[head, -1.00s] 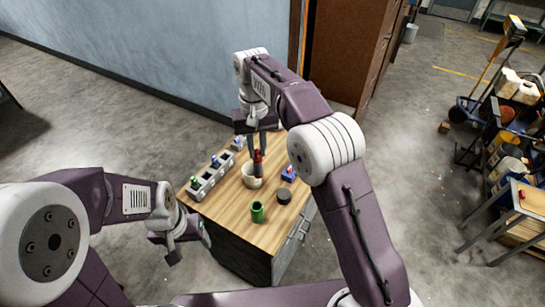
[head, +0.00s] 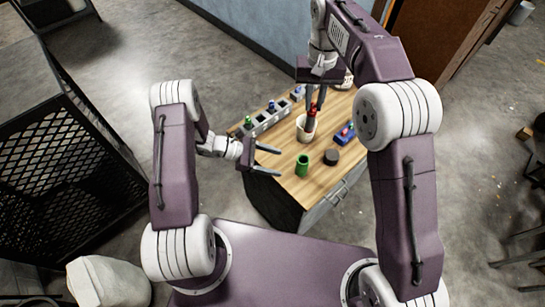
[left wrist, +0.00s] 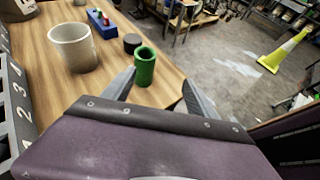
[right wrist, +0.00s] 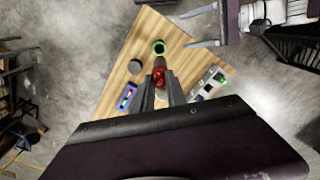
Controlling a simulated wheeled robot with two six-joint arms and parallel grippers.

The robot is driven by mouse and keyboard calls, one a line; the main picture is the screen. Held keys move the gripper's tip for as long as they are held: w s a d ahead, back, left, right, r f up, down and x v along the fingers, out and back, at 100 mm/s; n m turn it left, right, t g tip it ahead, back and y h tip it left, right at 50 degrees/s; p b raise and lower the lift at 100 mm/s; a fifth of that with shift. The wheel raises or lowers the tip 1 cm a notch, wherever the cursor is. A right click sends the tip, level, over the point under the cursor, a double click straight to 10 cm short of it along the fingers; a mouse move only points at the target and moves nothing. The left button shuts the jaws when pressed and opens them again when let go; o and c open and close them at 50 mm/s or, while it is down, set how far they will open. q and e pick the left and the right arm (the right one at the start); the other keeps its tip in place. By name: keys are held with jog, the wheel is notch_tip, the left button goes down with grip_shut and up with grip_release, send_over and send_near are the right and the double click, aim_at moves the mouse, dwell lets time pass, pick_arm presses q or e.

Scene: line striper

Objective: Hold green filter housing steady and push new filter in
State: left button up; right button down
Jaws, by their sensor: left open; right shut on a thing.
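The green filter housing (head: 302,166) is an open-topped cylinder standing upright near the table's front edge; it also shows in the left wrist view (left wrist: 145,66) and right wrist view (right wrist: 159,47). My left gripper (head: 274,162) is open and empty, its fingertips just left of the housing and apart from it. In the left wrist view the housing stands ahead, between the lines of the fingers. My right gripper (head: 315,106) points down, shut on a red-topped filter (right wrist: 159,75) with a dark lower part, near the white cup (head: 303,135). The cup looks empty in the left wrist view.
A black round disc (head: 331,157) and a blue block (head: 345,133) with small coloured pieces lie right of the housing. A grey slotted rack (head: 265,122) runs along the table's left side. Bare wood surrounds the housing.

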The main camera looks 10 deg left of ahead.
aim_at(302, 162)
jog(key=shift+s+d, duration=0.1)
jog(key=shift+d, duration=0.1)
pick_arm(q)
jog(key=w+d+f, duration=0.1)
jog(key=d+f, duration=0.1)
jog(key=d, duration=0.1)
jog(key=w+d+f+n+t, duration=0.1)
jog(key=w+d+f, duration=0.1)
jog(key=d, duration=0.1)
jog(key=w+d+f+n, duration=0.1)
jog(key=w+d+f, duration=0.1)
jog(key=d, duration=0.2)
jog(key=shift+w+t+h, duration=0.2)
jog(key=shift+t+h, duration=0.1)
jog(key=shift+t, duration=0.1)
grip_shut()
pick_arm(e)
jog(key=shift+w+a, duration=0.2)
jog(key=shift+w, duration=0.2)
notch_tip(302, 162, down, 9)
jog(key=shift+s+d, duration=0.1)
jog(key=shift+s, duration=0.05)
jog(key=shift+s+f, duration=0.25)
jog(key=shift+f, duration=3)
